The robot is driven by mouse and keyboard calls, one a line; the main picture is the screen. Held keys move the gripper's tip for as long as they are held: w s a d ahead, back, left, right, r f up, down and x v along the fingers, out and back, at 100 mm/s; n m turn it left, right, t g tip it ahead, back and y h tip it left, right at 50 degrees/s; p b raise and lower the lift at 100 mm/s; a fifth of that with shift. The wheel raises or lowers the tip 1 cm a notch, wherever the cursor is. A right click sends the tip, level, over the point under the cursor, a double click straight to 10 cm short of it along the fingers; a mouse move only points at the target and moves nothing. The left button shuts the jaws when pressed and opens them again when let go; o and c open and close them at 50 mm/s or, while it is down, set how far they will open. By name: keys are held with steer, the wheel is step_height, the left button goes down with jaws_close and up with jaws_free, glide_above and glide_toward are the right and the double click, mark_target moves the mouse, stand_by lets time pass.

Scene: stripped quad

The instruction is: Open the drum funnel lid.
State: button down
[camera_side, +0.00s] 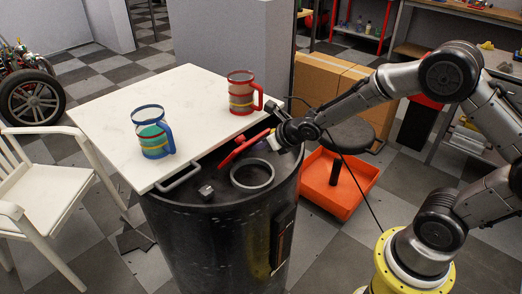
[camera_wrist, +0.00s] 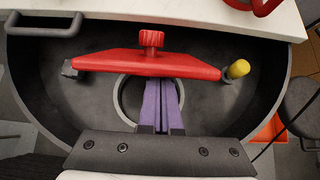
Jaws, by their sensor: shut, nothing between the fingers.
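The black drum (camera_side: 215,235) has a dark top with a round grey funnel ring (camera_side: 252,174). The ring's opening shows uncovered, and the ring (camera_wrist: 122,98) is partly hidden by my fingers in the wrist view. A red lid piece (camera_side: 240,148) slants up beside the ring. In the wrist view the red lid (camera_wrist: 120,62) spans behind the ring, with a red knob on its far side and a yellow knob (camera_wrist: 238,69) at its right end. My gripper (camera_wrist: 163,85) has its purple fingers together and empty, over the ring and close to the lid; contact is unclear.
A white board (camera_side: 145,95) covers the rear of the drum, carrying a blue-banded mug (camera_side: 151,138) and a red-banded mug (camera_side: 240,98). A grey handle (camera_side: 178,178) sticks out at the board's edge. An orange bin (camera_side: 335,190) and stool (camera_side: 350,136) stand to the right.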

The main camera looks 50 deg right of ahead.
steer(key=shift+w+r, duration=0.7)
steer(key=shift+w, duration=0.2)
steer(key=w, duration=0.1)
steer(key=w+r, duration=0.1)
steer(key=w, duration=0.1)
steer(key=shift+w+r, duration=0.1)
steer(key=shift+r, duration=0.2)
steer(key=shift+w+r, duration=0.15)
steer(key=shift+w, duration=0.45)
steer(key=shift+w+r, duration=0.15)
steer(key=shift+w, duration=0.4)
steer(key=shift+r, duration=0.1)
